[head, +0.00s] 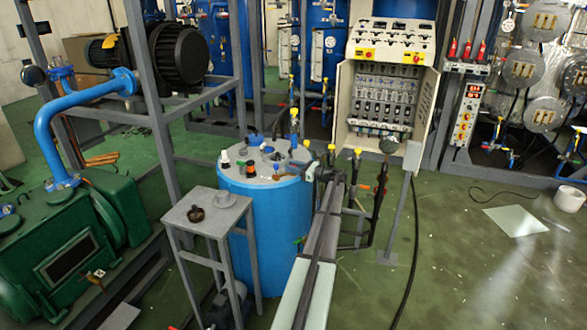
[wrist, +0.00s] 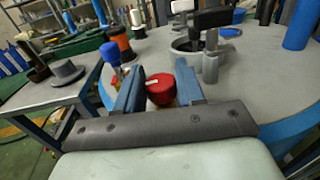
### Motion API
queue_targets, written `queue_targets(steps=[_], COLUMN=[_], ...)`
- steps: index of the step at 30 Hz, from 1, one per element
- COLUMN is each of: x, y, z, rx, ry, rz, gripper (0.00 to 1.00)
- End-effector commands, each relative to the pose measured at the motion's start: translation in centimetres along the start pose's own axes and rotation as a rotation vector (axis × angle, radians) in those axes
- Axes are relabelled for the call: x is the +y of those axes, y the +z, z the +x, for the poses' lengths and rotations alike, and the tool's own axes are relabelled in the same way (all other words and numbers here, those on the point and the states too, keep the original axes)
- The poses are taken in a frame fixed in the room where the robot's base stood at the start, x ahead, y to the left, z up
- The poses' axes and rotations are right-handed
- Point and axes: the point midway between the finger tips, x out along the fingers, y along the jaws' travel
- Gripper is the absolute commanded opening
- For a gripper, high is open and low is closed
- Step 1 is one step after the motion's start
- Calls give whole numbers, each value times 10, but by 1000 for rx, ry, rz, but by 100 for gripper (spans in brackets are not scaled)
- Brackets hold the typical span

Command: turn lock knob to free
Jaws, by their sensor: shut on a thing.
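A red knob (wrist: 160,88) with a rounded top sits between the two blue fingers of my gripper (wrist: 159,72) in the wrist view. The fingers stand on either side of it, and the gripper is shut on it. Its lower part and base are partly hidden by the gripper's dark bar. In the head view my gripper (head: 322,172) is at the right side of the blue tank's (head: 262,215) top, where my arm hides the knob. I cannot tell the knob's turn angle.
A blue-capped fitting (wrist: 110,56) stands just left of the fingers, and a grey fitting with a black handle (wrist: 212,18) stands to the right. A small grey table (head: 210,208) is left of the tank. An open control cabinet (head: 391,75) stands behind.

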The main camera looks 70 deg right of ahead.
Motion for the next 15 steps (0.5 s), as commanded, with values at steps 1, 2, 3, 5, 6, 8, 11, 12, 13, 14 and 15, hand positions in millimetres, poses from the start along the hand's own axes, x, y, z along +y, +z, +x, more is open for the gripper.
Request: queue_targets(steps=[1, 2, 3, 5, 6, 8, 11, 12, 13, 14, 15], x=[-6, -6, -6, -6, -6, -5, -5, -4, -4, -4, -3], y=[-1, -1, -1, -1, -1, -1, 0, 0, 0, 0, 0], z=[0, 0, 0, 0, 0, 0, 1, 1, 1, 1, 1], rx=[-1, -1, -1, -1, -1, 0, -1, -1, -1, -1, -1], ry=[42, 69, 103, 153, 184, 227, 290, 313, 328, 342, 360], rz=[0, 0, 0, 0, 0, 0, -1, -1, -1, -1, -1], gripper=[8, 8, 8, 8, 8, 8, 8, 8, 8, 8, 8])
